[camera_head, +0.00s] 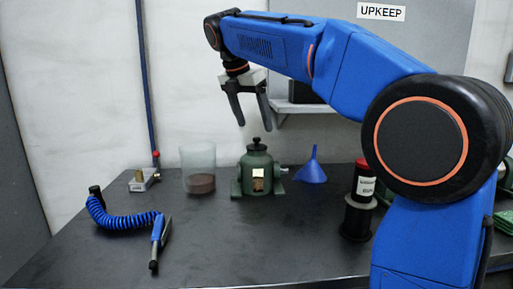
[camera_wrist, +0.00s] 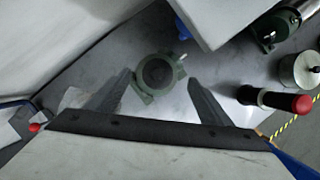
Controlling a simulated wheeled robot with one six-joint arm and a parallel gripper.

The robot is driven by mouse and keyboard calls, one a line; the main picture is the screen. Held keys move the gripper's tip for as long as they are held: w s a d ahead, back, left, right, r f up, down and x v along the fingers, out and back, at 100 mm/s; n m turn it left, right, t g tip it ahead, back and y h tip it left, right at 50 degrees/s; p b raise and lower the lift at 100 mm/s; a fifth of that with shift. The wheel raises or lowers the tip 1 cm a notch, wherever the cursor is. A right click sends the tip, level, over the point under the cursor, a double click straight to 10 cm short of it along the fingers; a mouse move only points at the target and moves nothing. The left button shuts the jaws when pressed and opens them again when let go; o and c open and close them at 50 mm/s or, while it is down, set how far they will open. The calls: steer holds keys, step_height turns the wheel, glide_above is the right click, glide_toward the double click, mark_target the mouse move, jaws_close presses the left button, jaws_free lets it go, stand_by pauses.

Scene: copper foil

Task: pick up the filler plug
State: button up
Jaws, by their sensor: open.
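The filler plug (camera_head: 256,141) looks like the small black knob on top of a green metal housing (camera_head: 257,180) on the dark bench. In the wrist view the dark round top (camera_wrist: 157,73) of the green housing lies between my finger tips. My gripper (camera_head: 254,124) is open and empty, pointing down just above the plug. It also shows in the wrist view (camera_wrist: 160,77), one finger on each side of the housing. Nothing is between the fingers at their own height.
A clear beaker (camera_head: 198,160) with brown contents stands left of the housing, a blue funnel (camera_head: 311,170) right. A red-capped bottle (camera_head: 363,183) is further right. A coiled blue air hose (camera_head: 125,222) lies front left. The bench front (camera_head: 260,245) is clear.

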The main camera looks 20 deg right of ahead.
mark_target(257, 138)
steer(key=shift+a+x, duration=0.1)
steer(key=shift+x, duration=1.6)
steer(key=shift+a+x, duration=0.15)
steer(key=shift+x, duration=1.55)
steer(key=shift+f, duration=0.1)
steer(key=c, duration=1.2)
